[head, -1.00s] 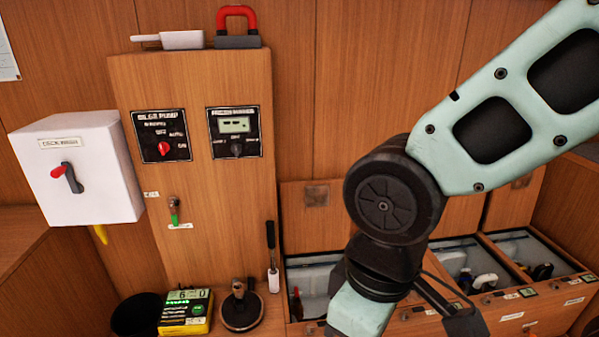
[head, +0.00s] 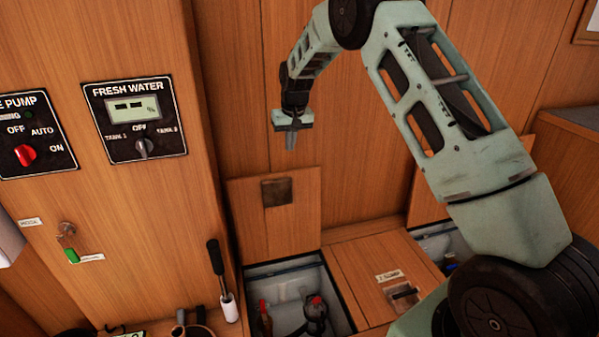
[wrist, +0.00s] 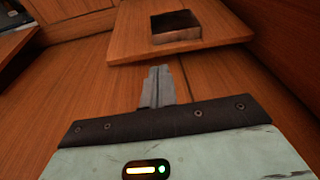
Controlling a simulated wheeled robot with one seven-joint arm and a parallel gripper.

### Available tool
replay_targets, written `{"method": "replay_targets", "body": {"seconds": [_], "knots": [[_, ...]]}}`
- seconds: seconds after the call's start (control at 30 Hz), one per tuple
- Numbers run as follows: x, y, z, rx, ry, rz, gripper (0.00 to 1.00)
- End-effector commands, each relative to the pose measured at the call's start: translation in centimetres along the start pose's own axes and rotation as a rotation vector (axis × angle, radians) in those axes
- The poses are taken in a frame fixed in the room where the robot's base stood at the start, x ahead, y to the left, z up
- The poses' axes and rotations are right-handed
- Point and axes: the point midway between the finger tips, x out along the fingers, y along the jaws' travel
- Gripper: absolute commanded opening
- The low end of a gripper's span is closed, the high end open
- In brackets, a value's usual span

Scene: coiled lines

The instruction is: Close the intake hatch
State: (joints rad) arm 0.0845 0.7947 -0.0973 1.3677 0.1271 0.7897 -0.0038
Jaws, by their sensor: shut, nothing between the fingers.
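Two hatches in the bench stand open. The left one has its wooden lid (head: 275,218) upright against the wall, with a square recessed pull on it. Its open bin (head: 290,296) holds bottles. The right one shows a lid (head: 425,188) and an open bin (head: 440,243), both partly behind my arm. I cannot read which is the intake hatch. My gripper (head: 290,140) is shut and empty, pointing down above the left lid and apart from it. In the wrist view its fingers (wrist: 157,85) show below a wooden lid (wrist: 125,38) with a square pull.
A closed hatch lid labelled sump (head: 375,275) lies between the open bins. A tall cabinet with a fresh water panel (head: 135,120) stands on the left. A black-and-white handled tool (head: 222,283) stands beside the left bin. The wall around my gripper is clear.

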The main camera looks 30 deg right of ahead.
Motion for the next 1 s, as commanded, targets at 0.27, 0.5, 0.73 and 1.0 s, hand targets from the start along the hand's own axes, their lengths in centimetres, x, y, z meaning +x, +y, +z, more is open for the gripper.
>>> {"method": "replay_targets", "body": {"seconds": [0.27, 0.5, 0.73, 1.0], "knots": [[3.2, 4.9, -2.5, 0.054, 0.021, 0.049, 0.0], [7.0, 5.0, -2.6, 0.053, 0.02, 0.048, 0.0], [10.7, 5.2, -2.6, 0.052, 0.021, 0.048, 0.0], [12.4, 5.2, -2.7, 0.052, 0.022, 0.047, 0.0]]}}
